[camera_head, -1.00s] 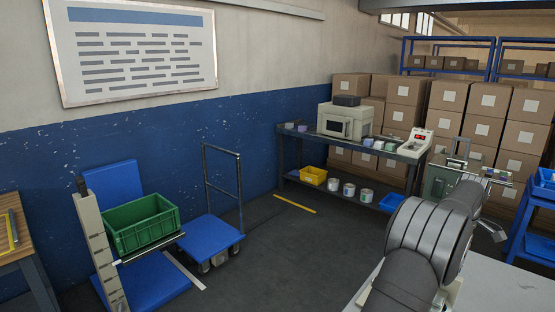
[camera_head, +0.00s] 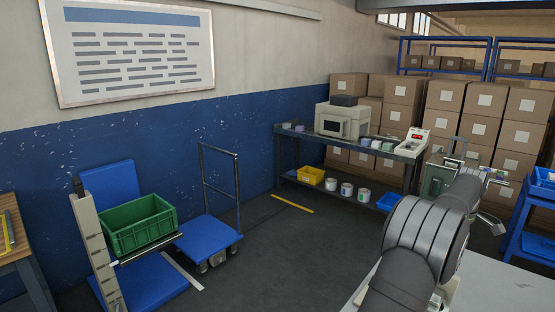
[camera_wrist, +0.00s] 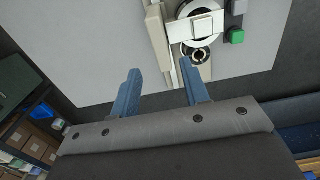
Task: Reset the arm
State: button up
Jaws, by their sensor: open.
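My gripper (camera_wrist: 161,93) shows in the wrist view with its two blue fingers wide apart and nothing between them. Beyond the fingers is a pale grey table top (camera_wrist: 95,45) with a white machine (camera_wrist: 192,30) on it, which has a round part and a green button (camera_wrist: 237,36). The fingers are apart from the machine. In the head view my arm reaches away at the lower right, and its gripper end is hard to make out there.
A dark workbench (camera_head: 345,149) with a boxy machine (camera_head: 341,121) stands at the back, before stacked cartons (camera_head: 480,130). A green crate (camera_head: 138,225) and a blue trolley (camera_head: 208,240) are at left. The floor between is clear.

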notch_tip(320, 180, down, 9)
jog(key=shift+r, duration=0.15)
jog(key=w+a, duration=0.6)
notch_tip(320, 180, up, 17)
jog(key=s, duration=0.1)
jog(key=shift+s+a+f, duration=0.2)
jog(key=shift+s+a, duration=1.35)
jog(key=shift+a, duration=0.2)
jog(key=shift+o, duration=0.7)
jog(key=o, duration=1.1)
jog(key=s+d, duration=0.5)
jog(key=shift+s+d+f, duration=0.1)
jog(key=shift+s+d, duration=0.15)
jog(key=shift+o, duration=0.2)
notch_tip(320, 180, down, 10)
